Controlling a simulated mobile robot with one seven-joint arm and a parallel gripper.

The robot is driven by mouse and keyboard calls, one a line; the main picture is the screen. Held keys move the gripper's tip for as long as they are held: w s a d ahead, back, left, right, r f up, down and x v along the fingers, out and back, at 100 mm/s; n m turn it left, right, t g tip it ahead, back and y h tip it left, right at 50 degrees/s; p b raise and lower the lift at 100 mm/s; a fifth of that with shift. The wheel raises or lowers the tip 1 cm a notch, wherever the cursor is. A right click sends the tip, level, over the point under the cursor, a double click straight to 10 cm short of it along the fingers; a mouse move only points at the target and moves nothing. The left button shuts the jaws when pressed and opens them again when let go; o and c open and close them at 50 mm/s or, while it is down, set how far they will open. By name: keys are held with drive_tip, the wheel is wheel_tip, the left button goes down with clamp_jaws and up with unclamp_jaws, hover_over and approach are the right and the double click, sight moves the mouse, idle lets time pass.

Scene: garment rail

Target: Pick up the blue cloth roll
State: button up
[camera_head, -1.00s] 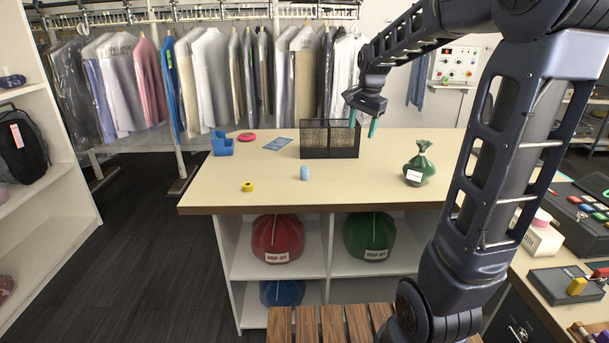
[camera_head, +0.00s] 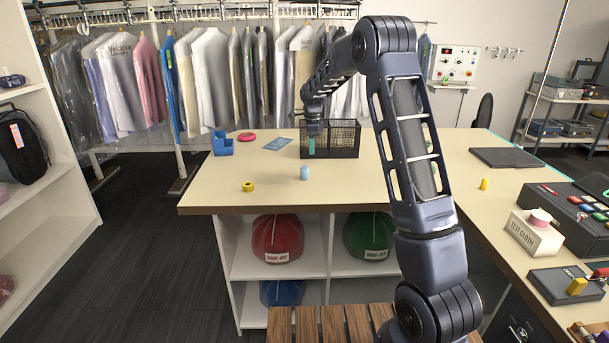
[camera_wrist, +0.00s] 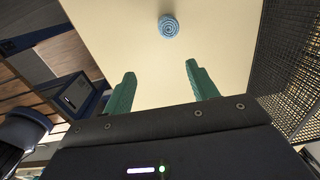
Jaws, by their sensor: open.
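The blue cloth roll (camera_head: 304,173) is a small light-blue cylinder standing upright on the beige counter. In the wrist view its round, ringed top (camera_wrist: 168,26) shows near the top edge, ahead of the fingers and roughly centred between them. My gripper (camera_head: 312,146) is above the counter, behind the roll in the head view and in front of the black mesh basket. In the wrist view its two green fingers (camera_wrist: 160,90) are apart with nothing between them. The fingers do not touch the roll.
The black mesh basket (camera_head: 345,140) stands close to my gripper; its wall (camera_wrist: 288,75) fills the right of the wrist view. A yellow tape roll (camera_head: 248,186), blue dispenser (camera_head: 222,144), pink ring (camera_head: 246,137) and blue card (camera_head: 277,144) lie on the counter. Counter (camera_head: 240,168) around the roll is clear.

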sight(304, 167)
drive_tip(key=shift+m, duration=0.7)
drive_tip(key=f, duration=0.1)
drive_tip(key=w+a+f, duration=0.2)
drive_tip(key=f, duration=0.1)
drive_tip(key=shift+w+a, duration=0.2)
drive_tip(key=shift+a, duration=0.05)
wheel_tip(304, 167, down, 5)
drive_tip(key=shift+r, duration=0.1)
drive_tip(key=shift+w+a+f, duration=0.1)
drive_tip(key=shift+a+f, duration=0.05)
drive_tip(key=shift+f, duration=2.75)
drive_tip(key=shift+c, duration=0.2)
drive_tip(key=c, duration=1)
